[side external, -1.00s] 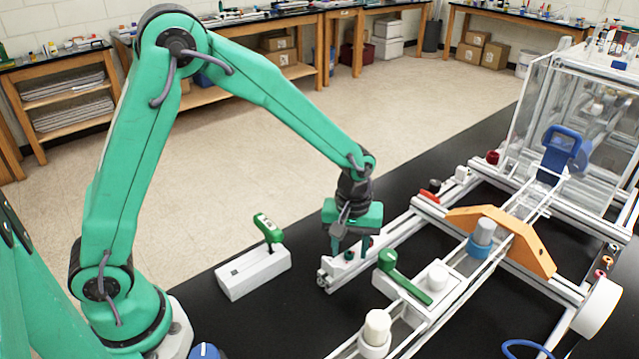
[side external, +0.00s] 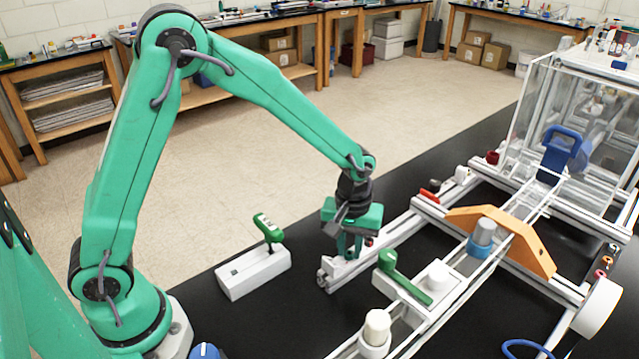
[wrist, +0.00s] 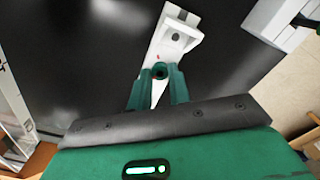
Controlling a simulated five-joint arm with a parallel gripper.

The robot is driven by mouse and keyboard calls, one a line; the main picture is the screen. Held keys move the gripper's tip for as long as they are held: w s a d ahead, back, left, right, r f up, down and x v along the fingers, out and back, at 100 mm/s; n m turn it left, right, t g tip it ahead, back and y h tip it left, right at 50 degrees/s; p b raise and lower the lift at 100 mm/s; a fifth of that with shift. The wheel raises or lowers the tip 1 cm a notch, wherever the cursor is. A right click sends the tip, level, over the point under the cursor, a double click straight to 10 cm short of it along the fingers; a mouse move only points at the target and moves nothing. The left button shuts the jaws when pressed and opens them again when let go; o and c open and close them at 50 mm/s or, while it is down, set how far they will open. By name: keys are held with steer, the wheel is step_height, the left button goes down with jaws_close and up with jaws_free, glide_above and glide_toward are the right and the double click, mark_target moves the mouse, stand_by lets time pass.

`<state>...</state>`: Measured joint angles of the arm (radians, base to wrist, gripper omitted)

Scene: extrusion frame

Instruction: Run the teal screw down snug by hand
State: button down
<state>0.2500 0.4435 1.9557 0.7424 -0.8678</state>
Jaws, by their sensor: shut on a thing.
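The teal screw (wrist: 160,71) shows in the wrist view as a small round head with a dark socket, between my two fingertips. My gripper (side external: 348,252) is shut on it, pointing down at the near left end of the frame; it also shows in the wrist view (wrist: 160,76). The screw sits over a white bracket (wrist: 170,40), which has a hole at its far end. In the side view the screw cannot be told apart from my teal fingers. How far it stands off its seat is hidden.
A white block holding a green-handled tool (side external: 269,229) stands left of my gripper. A green lever (side external: 403,277) lies close on the right. The frame also carries white knobs (side external: 377,327), an orange arch (side external: 510,237) and a blue handle (side external: 562,150).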

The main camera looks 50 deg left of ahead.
steer(key=m, duration=0.3)
steer(key=shift+m, duration=0.4)
steer(key=m, duration=0.9)
steer(key=shift+m, duration=1.7)
steer(key=shift+r, duration=0.1)
steer(key=c, duration=1.3)
jaws_free()
